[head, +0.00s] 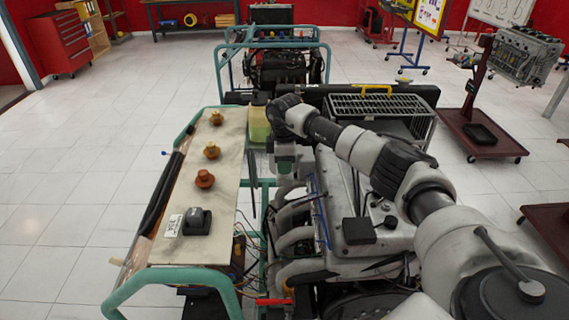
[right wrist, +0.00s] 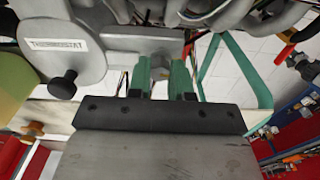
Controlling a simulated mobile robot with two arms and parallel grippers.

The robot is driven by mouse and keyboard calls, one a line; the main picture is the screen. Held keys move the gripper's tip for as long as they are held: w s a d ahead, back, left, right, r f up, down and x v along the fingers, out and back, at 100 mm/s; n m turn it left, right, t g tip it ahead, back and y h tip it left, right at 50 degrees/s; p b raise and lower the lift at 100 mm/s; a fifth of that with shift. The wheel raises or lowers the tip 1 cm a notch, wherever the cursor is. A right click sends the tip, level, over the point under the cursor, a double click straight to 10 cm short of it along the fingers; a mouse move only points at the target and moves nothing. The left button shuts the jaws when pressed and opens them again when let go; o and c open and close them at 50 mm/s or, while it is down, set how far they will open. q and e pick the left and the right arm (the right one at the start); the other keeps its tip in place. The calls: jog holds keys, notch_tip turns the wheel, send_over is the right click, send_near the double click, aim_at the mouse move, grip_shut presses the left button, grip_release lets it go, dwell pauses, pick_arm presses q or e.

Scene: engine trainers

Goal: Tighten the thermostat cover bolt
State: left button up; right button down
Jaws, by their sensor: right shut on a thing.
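The grey thermostat cover (right wrist: 88,62), labelled THERMOSTAT, shows at the upper left of the right wrist view. A black round-headed bolt (right wrist: 64,84) stands out from its lower part, left of my fingers and apart from them. My right gripper (right wrist: 160,75) points at the grey engine parts, with green fingers on both sides of a narrow gap. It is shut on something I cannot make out. In the head view my right gripper (head: 285,155) is down at the engine's left side, partly hidden by my arm. My left gripper is out of view.
A pale panel (head: 222,200) with several orange-brown knobs and a black box lies left of the engine (head: 345,225). Green tube frames (head: 165,280) edge the trainer. A yellow-green container (head: 258,125) stands close to my right wrist. The floor at left is clear.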

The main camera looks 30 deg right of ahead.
jog(key=shift+r, duration=0.1)
jog(key=c, duration=1)
grip_release()
notch_tip(320, 180, up, 11)
jog(key=b, duration=0.3)
jog(key=shift+f, duration=0.2)
